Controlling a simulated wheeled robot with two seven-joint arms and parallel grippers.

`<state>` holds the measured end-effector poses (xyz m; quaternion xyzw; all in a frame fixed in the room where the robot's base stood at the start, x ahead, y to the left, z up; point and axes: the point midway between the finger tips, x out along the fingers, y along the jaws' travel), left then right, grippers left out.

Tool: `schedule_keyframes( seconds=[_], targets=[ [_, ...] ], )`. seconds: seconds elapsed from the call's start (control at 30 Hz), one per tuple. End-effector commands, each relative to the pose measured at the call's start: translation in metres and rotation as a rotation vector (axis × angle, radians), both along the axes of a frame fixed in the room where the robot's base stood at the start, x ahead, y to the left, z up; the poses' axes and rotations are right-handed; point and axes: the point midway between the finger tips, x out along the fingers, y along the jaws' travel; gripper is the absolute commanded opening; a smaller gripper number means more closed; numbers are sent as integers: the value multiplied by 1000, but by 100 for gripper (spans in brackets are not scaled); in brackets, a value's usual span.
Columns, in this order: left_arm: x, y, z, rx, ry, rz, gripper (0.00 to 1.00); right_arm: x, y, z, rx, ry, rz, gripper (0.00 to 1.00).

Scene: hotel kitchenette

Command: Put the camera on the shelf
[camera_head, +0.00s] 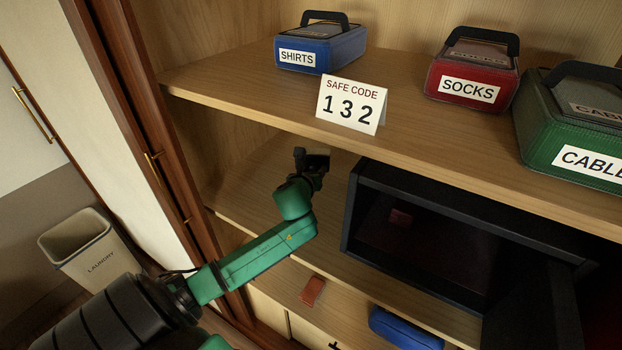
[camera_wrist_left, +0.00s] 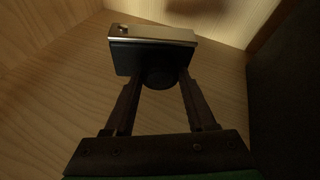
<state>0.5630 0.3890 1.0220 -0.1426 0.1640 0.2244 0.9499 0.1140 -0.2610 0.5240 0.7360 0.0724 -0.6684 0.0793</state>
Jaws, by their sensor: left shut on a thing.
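The camera (camera_wrist_left: 152,52), a dark body with a pale metallic top and a round lens, is at the fingertips of my left gripper (camera_wrist_left: 157,88), which is shut on it. In the head view my left gripper (camera_head: 311,172) reaches into the middle shelf bay, left of the open safe; the camera is small, dark and partly hidden there. The middle shelf (camera_head: 240,200) is bare wood around it, and wood also shows behind the camera in the wrist view. I cannot tell whether the camera touches the shelf. My right gripper is not in view.
The black safe (camera_head: 352,215) stands close on the right, with its door open. The upper shelf (camera_head: 230,82) overhead holds blue (camera_head: 322,47), red (camera_head: 472,72) and green (camera_head: 570,125) boxes and a safe code card (camera_head: 351,103). A blue case (camera_head: 405,328) and a brown item (camera_head: 312,291) lie below.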

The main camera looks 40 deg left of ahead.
Motion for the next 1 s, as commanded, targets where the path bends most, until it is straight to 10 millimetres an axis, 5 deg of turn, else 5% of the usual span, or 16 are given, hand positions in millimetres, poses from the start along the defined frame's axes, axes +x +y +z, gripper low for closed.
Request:
schedule_keyframes(
  seconds=[0.2, 0.53, 0.57, 0.63, 1.0],
  targets=[
    [0, 0, -39, -1, 0, 0, 0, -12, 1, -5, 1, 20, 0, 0],
    [1, 0, -44, 1, -2, -2, 0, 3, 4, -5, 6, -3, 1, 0],
    [0, -1, -45, 0, 0, -2, 60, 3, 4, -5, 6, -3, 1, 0],
    [0, 0, -44, 1, 0, -1, 86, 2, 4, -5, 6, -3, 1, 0],
    [0, 0, -39, 0, -1, -1, 86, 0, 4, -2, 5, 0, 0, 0]
  ],
)
